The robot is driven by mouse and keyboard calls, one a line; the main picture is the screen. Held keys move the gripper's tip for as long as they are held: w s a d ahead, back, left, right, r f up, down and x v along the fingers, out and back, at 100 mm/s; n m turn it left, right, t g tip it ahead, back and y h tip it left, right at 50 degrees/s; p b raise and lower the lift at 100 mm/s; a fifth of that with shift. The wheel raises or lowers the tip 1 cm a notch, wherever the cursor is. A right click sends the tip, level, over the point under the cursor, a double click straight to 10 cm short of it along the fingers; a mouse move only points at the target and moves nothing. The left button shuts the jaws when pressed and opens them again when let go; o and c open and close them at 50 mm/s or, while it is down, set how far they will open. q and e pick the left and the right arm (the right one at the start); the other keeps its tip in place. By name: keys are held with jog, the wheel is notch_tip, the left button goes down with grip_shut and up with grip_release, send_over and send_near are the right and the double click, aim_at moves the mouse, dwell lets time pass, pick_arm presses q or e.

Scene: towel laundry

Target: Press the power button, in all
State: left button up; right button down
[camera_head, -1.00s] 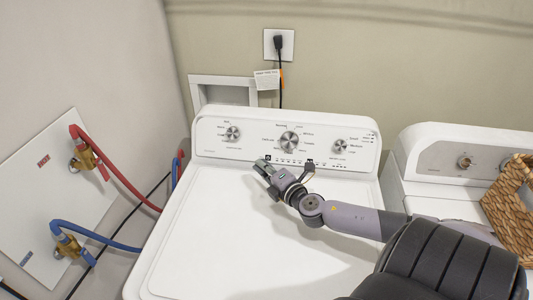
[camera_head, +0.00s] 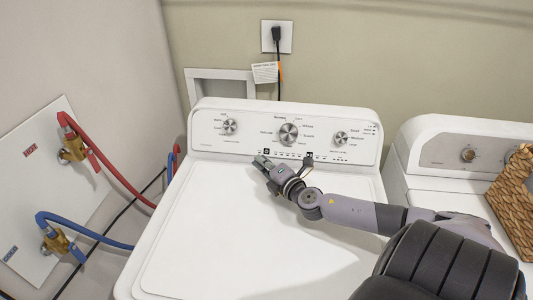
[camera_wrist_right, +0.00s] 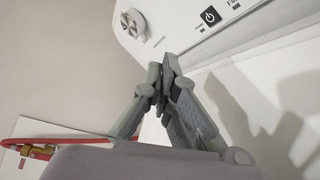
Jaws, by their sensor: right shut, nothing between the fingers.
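The power button (camera_wrist_right: 210,16) is a black square with a white power symbol on the white control panel, in the right wrist view. In the head view the power button (camera_head: 266,151) is a small dark square low on the panel, below and left of the middle dial. My right gripper (camera_head: 262,162) is just below it, over the front of the panel, with its fingertips close to the button. In the right wrist view my right gripper (camera_wrist_right: 166,62) has its fingertips together, with nothing between them. They appear apart from the button. My left gripper is not in view.
The white washer (camera_head: 250,230) has dials along its panel and a clear flat lid. A second white machine (camera_head: 440,150) stands at right, with a wicker basket (camera_head: 515,200) on it. Red (camera_head: 110,175) and blue (camera_head: 90,232) hoses run along the left wall.

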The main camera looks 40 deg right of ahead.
aim_at(267, 151)
jog(key=w+d+f+b, duration=0.2)
jog(key=shift+w+d+f+b, duration=0.15)
jog(key=shift+d+b, duration=0.2)
jog(key=shift+d, duration=0.05)
jog(key=shift+w+d+f+b, duration=0.25)
jog(key=shift+w+d+b, duration=0.15)
jog(key=shift+d+b, duration=0.15)
jog(key=shift+w+d, duration=0.2)
dwell(0.7)
jog(key=shift+w+d+f+b, duration=0.15)
jog(key=shift+w+d+b, duration=0.15)
jog(key=shift+b, duration=0.2)
jog(key=shift+w+d+f+b, duration=0.15)
jog(key=shift+d+b, duration=0.15)
jog(key=shift+b, duration=0.1)
dwell(0.5)
jog(key=shift+a, duration=0.1)
